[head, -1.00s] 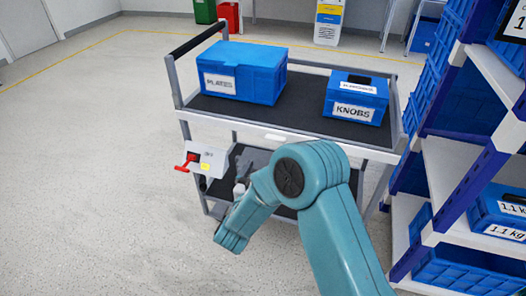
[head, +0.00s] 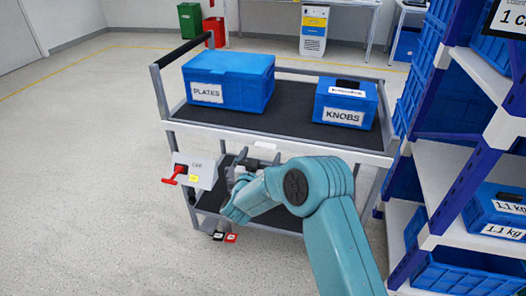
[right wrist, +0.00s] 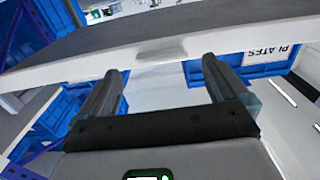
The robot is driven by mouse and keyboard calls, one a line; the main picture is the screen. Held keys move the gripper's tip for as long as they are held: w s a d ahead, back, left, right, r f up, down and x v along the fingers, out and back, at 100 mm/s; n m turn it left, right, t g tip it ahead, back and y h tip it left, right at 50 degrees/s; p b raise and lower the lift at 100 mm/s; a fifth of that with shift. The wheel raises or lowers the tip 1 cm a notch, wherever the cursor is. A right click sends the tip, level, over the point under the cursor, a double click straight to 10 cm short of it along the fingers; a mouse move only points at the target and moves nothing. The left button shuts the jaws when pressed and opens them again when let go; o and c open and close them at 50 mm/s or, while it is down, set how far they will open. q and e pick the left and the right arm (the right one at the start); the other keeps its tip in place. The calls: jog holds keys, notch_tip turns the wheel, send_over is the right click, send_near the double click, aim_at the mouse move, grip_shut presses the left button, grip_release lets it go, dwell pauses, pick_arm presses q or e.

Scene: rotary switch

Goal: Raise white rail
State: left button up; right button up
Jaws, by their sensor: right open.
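The white rail (head: 330,147) is the pale front edge of the trolley's top shelf. Whether the fingertips touch the rail cannot be told. My left gripper is not in view.
A grey switch box (head: 200,170) with a red handle (head: 173,175) hangs at the trolley's left front. Blue boxes marked PLATES (head: 228,82) and KNOBS (head: 345,103) stand on the top shelf. A rack (head: 455,165) with blue crates stands close on the right. Floor at left is clear.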

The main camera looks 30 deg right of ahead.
aim_at(264, 148)
jog(key=shift+x, duration=1.65)
jog(key=c, duration=1.5)
notch_tip(264, 148, up, 7)
jog(key=p, duration=0.3)
jog(key=shift+w+r, duration=0.1)
jog(key=o, duration=1.5)
jog(key=v, duration=1.6)
jog(key=shift+s, duration=0.25)
jog(key=shift+a, duration=0.15)
